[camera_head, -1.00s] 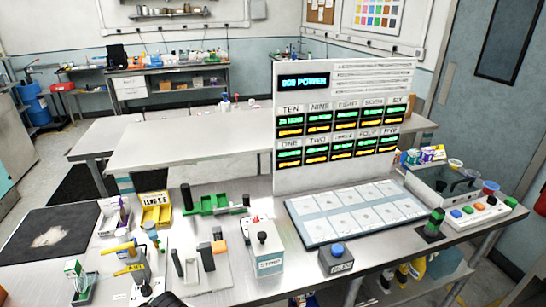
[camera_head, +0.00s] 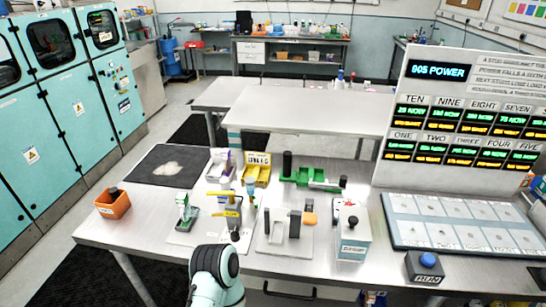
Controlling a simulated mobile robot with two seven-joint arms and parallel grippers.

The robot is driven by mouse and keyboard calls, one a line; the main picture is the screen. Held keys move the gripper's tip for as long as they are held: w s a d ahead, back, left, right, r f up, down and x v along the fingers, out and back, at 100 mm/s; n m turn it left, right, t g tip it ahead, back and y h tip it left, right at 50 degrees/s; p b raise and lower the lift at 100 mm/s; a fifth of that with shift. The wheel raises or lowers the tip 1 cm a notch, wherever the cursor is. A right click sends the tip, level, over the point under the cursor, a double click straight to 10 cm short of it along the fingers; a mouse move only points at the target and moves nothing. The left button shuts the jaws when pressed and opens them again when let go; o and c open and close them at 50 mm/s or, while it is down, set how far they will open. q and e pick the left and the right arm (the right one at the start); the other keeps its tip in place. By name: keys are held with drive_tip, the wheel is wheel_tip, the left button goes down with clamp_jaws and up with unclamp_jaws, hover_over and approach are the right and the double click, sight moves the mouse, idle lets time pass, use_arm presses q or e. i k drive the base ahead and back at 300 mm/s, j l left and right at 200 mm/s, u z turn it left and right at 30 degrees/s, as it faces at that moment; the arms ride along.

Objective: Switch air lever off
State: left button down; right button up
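The lever arm lies roughly level and points left. A yellow label (camera_head: 232,213) sits on the grey post below it; its text is too small to read surely. One of my arm links, teal and black, rises from the bottom edge just in front of this fixture and hides part of the bench there.
A green clamp fixture (camera_head: 312,178), a yellow bin (camera_head: 256,170) and an orange bin (camera_head: 112,203) stand on the bench (camera_head: 150,228). A white box (camera_head: 353,236) and a blue RUN button (camera_head: 428,259) are to the right. A dark mat (camera_head: 172,166) lies at the back left.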

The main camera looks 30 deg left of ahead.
sight(231, 193)
drive_tip(key=u, duration=1.85)
